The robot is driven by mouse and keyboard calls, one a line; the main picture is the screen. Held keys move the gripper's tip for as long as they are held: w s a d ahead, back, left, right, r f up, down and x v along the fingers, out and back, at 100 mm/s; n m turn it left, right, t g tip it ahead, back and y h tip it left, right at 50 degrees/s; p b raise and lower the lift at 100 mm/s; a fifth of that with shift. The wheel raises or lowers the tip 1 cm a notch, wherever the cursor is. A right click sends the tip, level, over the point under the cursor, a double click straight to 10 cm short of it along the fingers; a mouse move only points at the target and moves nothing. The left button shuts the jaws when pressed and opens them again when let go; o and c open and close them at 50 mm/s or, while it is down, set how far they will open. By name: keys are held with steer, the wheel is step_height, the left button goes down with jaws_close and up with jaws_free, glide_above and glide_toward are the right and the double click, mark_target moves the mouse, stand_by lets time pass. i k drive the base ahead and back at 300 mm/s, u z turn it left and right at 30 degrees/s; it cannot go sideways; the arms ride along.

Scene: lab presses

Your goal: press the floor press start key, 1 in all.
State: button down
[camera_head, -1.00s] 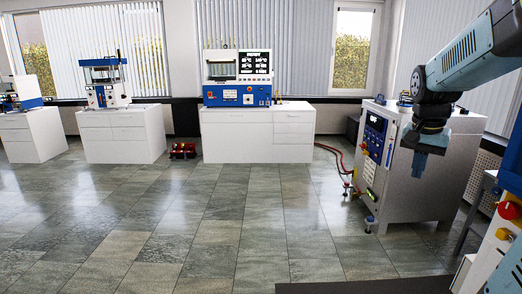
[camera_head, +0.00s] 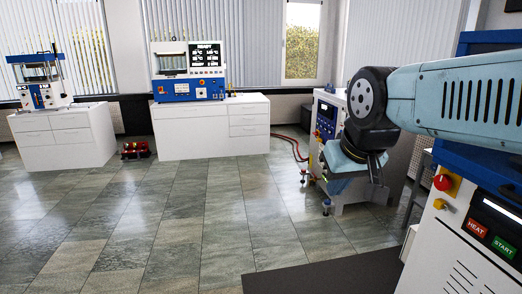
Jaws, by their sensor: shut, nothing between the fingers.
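The floor press (camera_head: 450,255) stands close at the right edge, white with blue upper parts. Its sloping front panel carries a red HEAT key (camera_head: 477,229) and a green START key (camera_head: 504,246). A red knob on a yellow base (camera_head: 443,182) sits to the left of the keys. My arm reaches in from the right, above the panel. My gripper (camera_head: 350,172) hangs at its end, shut and empty, left of the keys and well apart from them. Its fingertips are hard to make out.
A dark mat (camera_head: 320,277) lies before the press. A grey floor cabinet with a control panel (camera_head: 326,118) stands behind my gripper. White benches with a blue-and-white machine (camera_head: 188,72) and a small press (camera_head: 40,80) line the back. The tiled floor at centre left is clear.

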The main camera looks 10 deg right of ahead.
mark_target(510, 250)
steer(key=z, duration=1.65)
steer(key=k, duration=0.8)
steer(key=z, duration=0.35)
steer(key=i, duration=0.5)
